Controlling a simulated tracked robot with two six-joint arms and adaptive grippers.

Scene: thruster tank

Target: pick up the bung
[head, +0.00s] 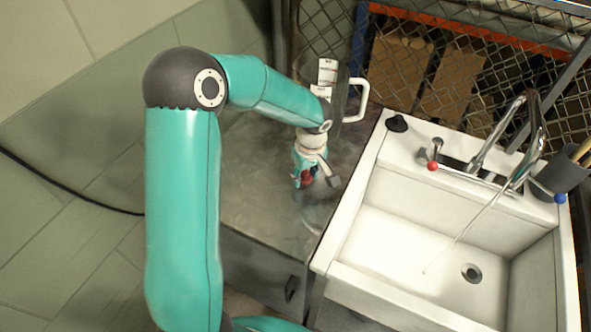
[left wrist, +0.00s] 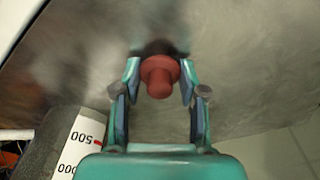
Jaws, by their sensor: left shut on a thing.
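The red bung (left wrist: 159,78) has a wide flange and a narrower round end, and it sits between the two fingertips of my left gripper (left wrist: 160,68) in the left wrist view. The gripper is shut on it, with a finger at each side of the flange. In the head view the bung (head: 306,177) shows as a small red patch beside my left gripper (head: 317,178), over the grey worktop (head: 250,205). A dark patch lies behind the bung in the wrist view; I cannot tell whether the bung touches the worktop. My right gripper is not in view.
A dark pot (head: 562,172) holds sticks. Wire mesh closes off the back.

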